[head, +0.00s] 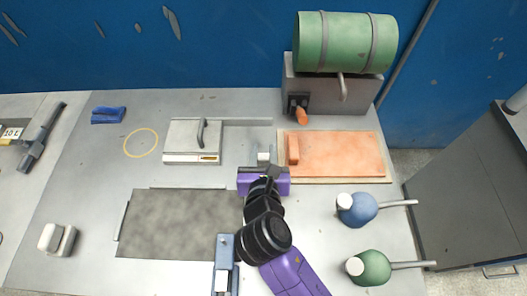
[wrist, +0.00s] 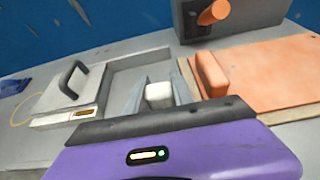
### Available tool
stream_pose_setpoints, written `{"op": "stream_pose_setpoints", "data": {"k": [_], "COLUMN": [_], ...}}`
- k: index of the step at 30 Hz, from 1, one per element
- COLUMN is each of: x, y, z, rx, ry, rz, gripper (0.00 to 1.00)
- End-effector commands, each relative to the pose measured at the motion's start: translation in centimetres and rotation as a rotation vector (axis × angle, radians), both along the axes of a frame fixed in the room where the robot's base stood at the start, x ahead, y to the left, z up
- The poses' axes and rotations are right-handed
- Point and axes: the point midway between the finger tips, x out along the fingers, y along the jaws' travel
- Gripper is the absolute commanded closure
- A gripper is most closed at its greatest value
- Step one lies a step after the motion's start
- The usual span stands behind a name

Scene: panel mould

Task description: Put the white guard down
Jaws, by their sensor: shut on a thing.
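The white guard (wrist: 158,93) appears as a small white block between the two grey fingers of my gripper (wrist: 157,99) in the wrist view. My gripper is shut on it, and the purple and black gripper body hides its lower part. In the head view the white guard (head: 263,154) shows just beyond my gripper (head: 263,162), between the white box with a dark handle and the orange board. I cannot tell whether the guard touches the table.
A white box (head: 190,140) with a dark handle stands left of my gripper; an orange board (head: 340,155) lies right. A dark grey sheet (head: 180,225) lies front left. Blue (head: 362,210) and green (head: 373,268) flasks stand front right.

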Motion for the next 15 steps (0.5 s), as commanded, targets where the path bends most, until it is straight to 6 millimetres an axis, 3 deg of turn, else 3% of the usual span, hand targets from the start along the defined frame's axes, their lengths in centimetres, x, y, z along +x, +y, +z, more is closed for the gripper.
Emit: {"op": "stream_pose_setpoints", "data": {"k": [9,10,13,15], "x": [0.02,0.02,0.02,0.03], "y": [0.01,0.01,0.02,0.02], "z": [-0.11,-0.13,-0.11,-0.10], "rx": [0.000,0.000,0.000,0.000], "ry": [-0.001,-0.001,-0.002,-0.002], "rz": [0.000,0.000,0.000,0.000], "gripper": [1.00,0.67,0.49,0.49]}}
